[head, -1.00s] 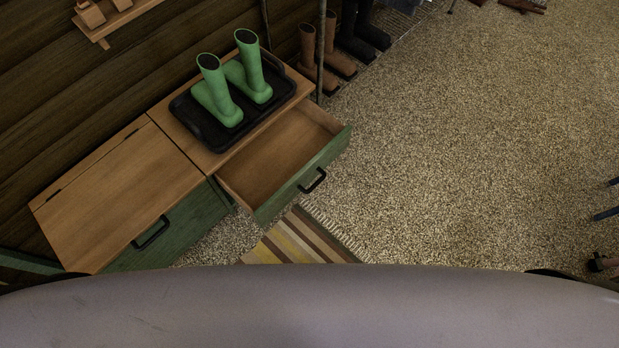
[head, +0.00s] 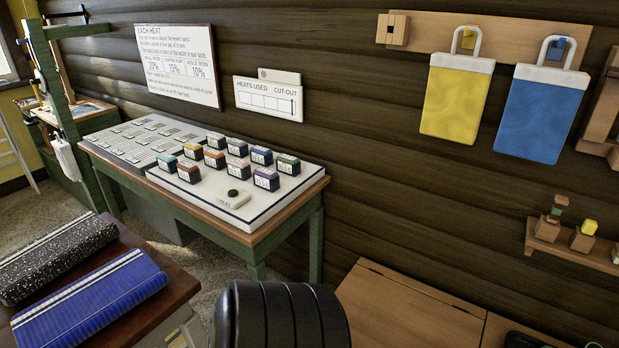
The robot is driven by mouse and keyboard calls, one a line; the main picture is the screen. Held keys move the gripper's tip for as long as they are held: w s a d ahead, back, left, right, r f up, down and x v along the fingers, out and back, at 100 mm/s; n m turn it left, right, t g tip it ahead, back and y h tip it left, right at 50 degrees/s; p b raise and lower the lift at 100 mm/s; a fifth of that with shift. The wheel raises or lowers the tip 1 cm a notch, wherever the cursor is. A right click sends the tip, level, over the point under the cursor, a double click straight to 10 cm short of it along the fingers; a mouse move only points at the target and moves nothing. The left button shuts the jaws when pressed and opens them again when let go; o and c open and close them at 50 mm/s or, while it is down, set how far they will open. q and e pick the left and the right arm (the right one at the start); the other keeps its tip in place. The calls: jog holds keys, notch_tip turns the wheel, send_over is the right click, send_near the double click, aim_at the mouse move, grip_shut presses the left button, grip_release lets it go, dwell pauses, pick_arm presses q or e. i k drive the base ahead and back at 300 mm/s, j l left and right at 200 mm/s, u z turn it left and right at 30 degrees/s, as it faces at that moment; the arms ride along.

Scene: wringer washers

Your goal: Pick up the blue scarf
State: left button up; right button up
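A folded blue cloth (head: 90,305) with white stripes along one edge lies at the lower left in the head view; it looks like the blue scarf. It lies on a dark brown table top (head: 182,279). A folded black speckled cloth (head: 58,256) with white stripes lies beside it, on its far left side. The blue cloth's near left end is cut off by the picture's edge. Neither of my grippers is in view.
A green-legged table (head: 258,235) with a board of several small coloured blocks (head: 237,155) stands behind, along the wooden wall. A yellow bag (head: 453,97) and a blue bag (head: 541,113) hang at the upper right. A wooden bench top (head: 410,315) is at the lower right.

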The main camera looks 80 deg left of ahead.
aim_at(66, 319)
jog(key=u, duration=3.95)
jog(key=z, duration=4)
jog(key=u, duration=3.75)
